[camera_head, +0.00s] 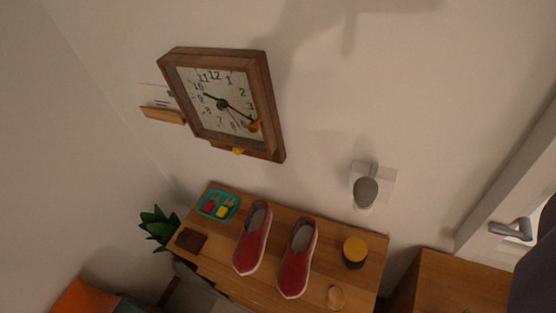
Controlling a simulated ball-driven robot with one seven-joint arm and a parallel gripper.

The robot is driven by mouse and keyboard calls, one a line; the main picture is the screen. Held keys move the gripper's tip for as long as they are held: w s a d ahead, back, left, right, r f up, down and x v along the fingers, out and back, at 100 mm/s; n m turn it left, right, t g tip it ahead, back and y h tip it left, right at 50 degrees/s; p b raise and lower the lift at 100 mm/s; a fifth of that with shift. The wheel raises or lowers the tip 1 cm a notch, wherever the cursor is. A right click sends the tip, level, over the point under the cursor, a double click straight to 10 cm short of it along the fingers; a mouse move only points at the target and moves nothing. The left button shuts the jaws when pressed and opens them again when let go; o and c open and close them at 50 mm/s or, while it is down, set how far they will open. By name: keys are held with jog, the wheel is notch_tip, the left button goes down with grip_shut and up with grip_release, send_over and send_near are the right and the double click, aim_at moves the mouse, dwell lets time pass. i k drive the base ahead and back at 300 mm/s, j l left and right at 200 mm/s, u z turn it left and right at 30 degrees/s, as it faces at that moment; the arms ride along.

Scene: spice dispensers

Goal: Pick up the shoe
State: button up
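Two red slip-on shoes with pale soles stand side by side on a wooden table, low in the middle of the picture. The left shoe (252,239) and the right shoe (297,259) are a little apart, and nothing is seen holding either. I cannot make out my gripper in this view.
The wooden table (216,259) also bears a teal tray (203,208), a dark brown wallet-like item (191,240), a yellow-lidded jar (354,252) and a small tan round item (335,297). A wall clock (267,105) hangs above. A plant (158,228) stands left; a door handle (512,231) is right.

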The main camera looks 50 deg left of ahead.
aim_at(248, 253)
jog(key=l+u, duration=0.15)
jog(key=u, duration=0.25)
jog(key=l+u, duration=0.1)
jog(key=u, duration=0.3)
jog(key=l+u, duration=0.15)
jog(key=u, duration=0.25)
jog(key=k+l+u, duration=0.1)
jog(key=u, duration=0.3)
jog(key=i+z, duration=0.35)
jog(key=i, duration=0.5)
